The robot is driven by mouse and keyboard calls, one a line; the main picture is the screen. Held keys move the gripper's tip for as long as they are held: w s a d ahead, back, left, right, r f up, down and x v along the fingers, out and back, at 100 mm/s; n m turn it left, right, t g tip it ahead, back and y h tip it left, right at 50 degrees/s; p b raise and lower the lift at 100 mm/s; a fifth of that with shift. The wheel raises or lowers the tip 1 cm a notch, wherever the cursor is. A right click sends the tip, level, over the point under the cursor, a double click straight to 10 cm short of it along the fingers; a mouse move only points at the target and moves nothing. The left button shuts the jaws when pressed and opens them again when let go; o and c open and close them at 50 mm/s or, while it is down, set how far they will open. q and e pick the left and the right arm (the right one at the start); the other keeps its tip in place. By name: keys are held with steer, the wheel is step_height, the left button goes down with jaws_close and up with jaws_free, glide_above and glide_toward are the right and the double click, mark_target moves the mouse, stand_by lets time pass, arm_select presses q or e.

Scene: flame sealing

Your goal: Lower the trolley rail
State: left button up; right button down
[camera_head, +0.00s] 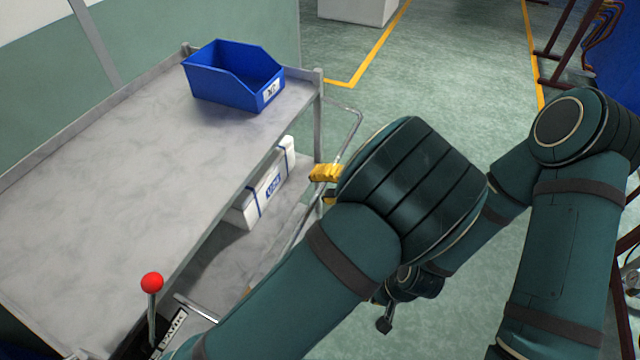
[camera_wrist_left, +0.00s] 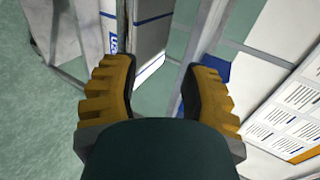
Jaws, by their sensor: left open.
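The grey metal trolley (camera_head: 110,165) fills the left of the head view. Its thin metal rail (camera_head: 353,122) sticks out from the right side near the far corner post, and my arm hides part of it. My left gripper (camera_head: 325,173), with yellow fingers, is beside the post and rail, below the top shelf's level. In the left wrist view my left gripper (camera_wrist_left: 160,90) is open, with nothing visible clamped between its fingers. My right arm reaches down at the right; its dark end (camera_head: 400,290) is partly hidden, and its fingers are unclear.
A blue bin (camera_head: 230,80) stands at the top shelf's far end. A white box with blue straps (camera_head: 265,190) lies on the lower shelf. A red-knobbed lever (camera_head: 152,284) rises at the near side.

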arm_select(q)
steer(key=v, duration=0.6)
steer(key=shift+d+r, duration=0.2)
